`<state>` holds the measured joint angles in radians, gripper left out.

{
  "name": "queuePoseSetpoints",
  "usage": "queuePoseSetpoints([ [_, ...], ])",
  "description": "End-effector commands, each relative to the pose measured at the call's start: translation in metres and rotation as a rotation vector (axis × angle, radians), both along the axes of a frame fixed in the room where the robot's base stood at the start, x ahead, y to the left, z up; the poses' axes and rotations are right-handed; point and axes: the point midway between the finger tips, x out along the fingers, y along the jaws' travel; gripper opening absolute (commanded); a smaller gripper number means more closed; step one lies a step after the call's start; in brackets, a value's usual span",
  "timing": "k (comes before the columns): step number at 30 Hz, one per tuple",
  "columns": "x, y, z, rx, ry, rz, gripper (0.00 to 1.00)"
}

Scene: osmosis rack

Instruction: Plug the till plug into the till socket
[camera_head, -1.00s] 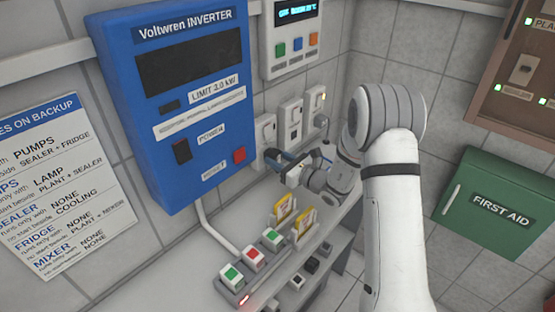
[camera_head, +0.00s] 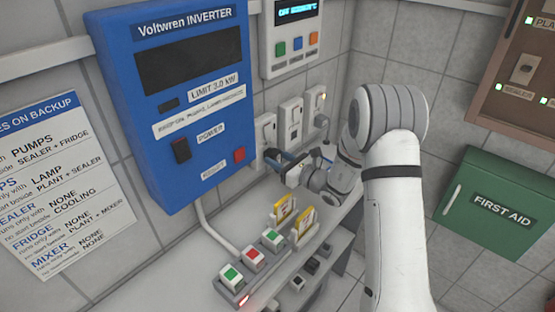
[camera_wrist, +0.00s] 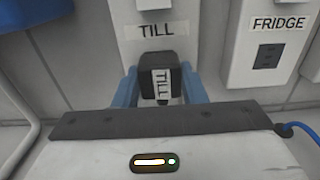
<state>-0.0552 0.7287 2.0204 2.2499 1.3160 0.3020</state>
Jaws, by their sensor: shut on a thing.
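The till plug (camera_wrist: 160,77) is a black block with a white label reading TILL. It sits between the blue fingers of my gripper (camera_wrist: 160,90), which is shut on it. The till socket (camera_wrist: 150,46) is a white wall box with a TILL label, directly behind the plug in the wrist view. The plug covers the socket's outlet, so I cannot tell whether its pins are in or just in front. In the head view my gripper (camera_head: 283,160) is at the till socket box (camera_head: 265,130), low on the wall right of the blue inverter.
A fridge socket (camera_wrist: 268,57) is close on the right, with a blue cable (camera_wrist: 297,127) below it. The blue inverter (camera_head: 175,90) is close on the left. Yellow cards (camera_head: 283,208) and a button strip (camera_head: 252,262) stand on the shelf below.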

Motion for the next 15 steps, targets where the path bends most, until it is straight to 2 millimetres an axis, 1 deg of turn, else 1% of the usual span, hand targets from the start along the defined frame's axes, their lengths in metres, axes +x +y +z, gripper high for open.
queuePoseSetpoints([
  [15, 0.006, 0.0084, -0.0003, 0.001, -0.001, 0.001, 0.18],
])
